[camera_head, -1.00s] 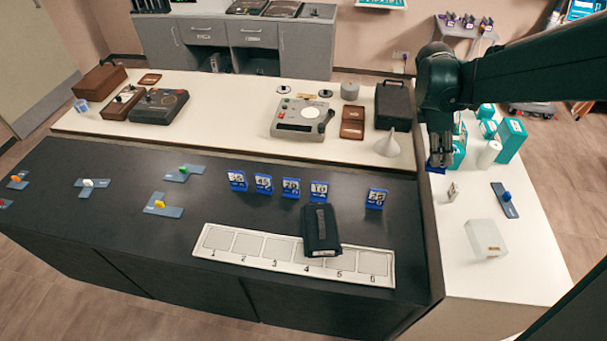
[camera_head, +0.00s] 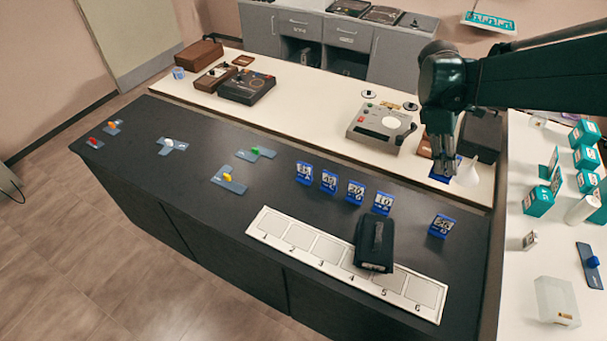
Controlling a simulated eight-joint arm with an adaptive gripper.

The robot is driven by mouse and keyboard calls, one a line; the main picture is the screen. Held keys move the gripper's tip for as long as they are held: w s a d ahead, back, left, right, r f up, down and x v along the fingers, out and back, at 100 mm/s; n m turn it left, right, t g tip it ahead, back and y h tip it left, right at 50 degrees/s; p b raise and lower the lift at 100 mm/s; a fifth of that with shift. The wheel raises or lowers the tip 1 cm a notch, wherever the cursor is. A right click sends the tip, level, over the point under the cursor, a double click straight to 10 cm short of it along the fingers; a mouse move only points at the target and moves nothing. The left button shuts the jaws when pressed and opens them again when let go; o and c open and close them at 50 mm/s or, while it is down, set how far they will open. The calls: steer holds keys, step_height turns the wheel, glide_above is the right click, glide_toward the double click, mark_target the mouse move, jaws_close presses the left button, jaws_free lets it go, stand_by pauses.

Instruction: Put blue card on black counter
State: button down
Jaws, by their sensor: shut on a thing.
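My gripper (camera_head: 442,160) points down at the upper right, shut on a blue card (camera_head: 439,178). Only a small part of the card shows below the fingers. In the picture it lies over the white back counter, near the far edge of the black counter (camera_head: 330,218); its height is hard to tell. Several blue numbered cards stand on the black counter: a row with one card (camera_head: 304,172) at its left end, and a separate card (camera_head: 441,226) to the right, in front of my gripper.
A white numbered strip (camera_head: 300,237) lies at the black counter's front, with a dark case (camera_head: 375,243) on it. Flat pieces with coloured knobs (camera_head: 228,180) lie to the left. A white funnel (camera_head: 467,172) stands close behind my gripper. The white side counter (camera_head: 520,258) holds teal boxes.

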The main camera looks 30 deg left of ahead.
steer(key=shift+s+a+f, duration=0.1)
steer(key=shift+a+f, duration=0.15)
steer(key=shift+a, duration=0.35)
steer(key=shift+s+a+f, duration=0.1)
steer(key=shift+a+f, duration=0.15)
steer(key=shift+a, duration=0.35)
step_height(320, 180, down, 14)
steer(key=shift+d, duration=0.1)
steer(key=shift+w+f+b, duration=0.1)
steer(key=shift+f+b, duration=0.3)
steer(key=shift+f, duration=2.6)
steer(key=shift+f, duration=1.85)
steer(key=shift+f+b, duration=0.2)
steer(key=shift+b, duration=0.25)
